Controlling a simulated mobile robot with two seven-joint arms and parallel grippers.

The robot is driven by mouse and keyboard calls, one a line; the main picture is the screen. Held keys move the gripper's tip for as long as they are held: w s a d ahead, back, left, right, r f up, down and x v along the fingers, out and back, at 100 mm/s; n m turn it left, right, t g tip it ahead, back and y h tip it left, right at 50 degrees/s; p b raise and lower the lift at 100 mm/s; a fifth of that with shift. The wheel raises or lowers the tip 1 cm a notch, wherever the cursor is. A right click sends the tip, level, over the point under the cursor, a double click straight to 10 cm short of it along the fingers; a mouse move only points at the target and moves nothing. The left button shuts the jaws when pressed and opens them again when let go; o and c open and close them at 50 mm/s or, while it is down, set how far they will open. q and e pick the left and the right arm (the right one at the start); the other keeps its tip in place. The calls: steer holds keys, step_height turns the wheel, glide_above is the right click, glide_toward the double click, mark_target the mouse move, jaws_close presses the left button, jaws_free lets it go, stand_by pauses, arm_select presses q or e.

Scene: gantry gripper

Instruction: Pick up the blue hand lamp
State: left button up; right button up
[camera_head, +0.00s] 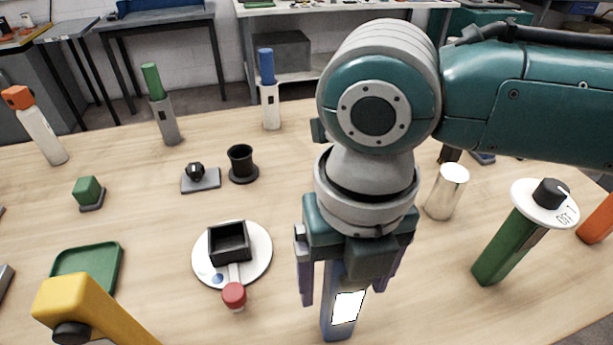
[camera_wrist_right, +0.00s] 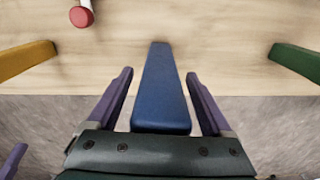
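The blue hand lamp (camera_head: 345,307) stands near the front edge of the table, with a bright white panel on its side. My right gripper (camera_head: 344,292) points down over it, one finger on each side. In the right wrist view the blue lamp (camera_wrist_right: 160,90) lies between the two purple fingers (camera_wrist_right: 158,73), with a gap on both sides. The right gripper is open and not closed on the lamp. The gripper body hides the lamp's upper part in the head view. My left gripper is not seen in the head view.
A white disc (camera_head: 205,273) with a black box and a red-knobbed piece is left of the lamp. A yellow object (camera_head: 75,295) and green tray (camera_head: 105,262) are farther left. A green-handled dial (camera_head: 500,245) and a metal cylinder (camera_head: 446,192) stand to the right.

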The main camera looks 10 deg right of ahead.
jaws_close()
stand_by(0.5)
steer(key=shift+r, duration=0.1)
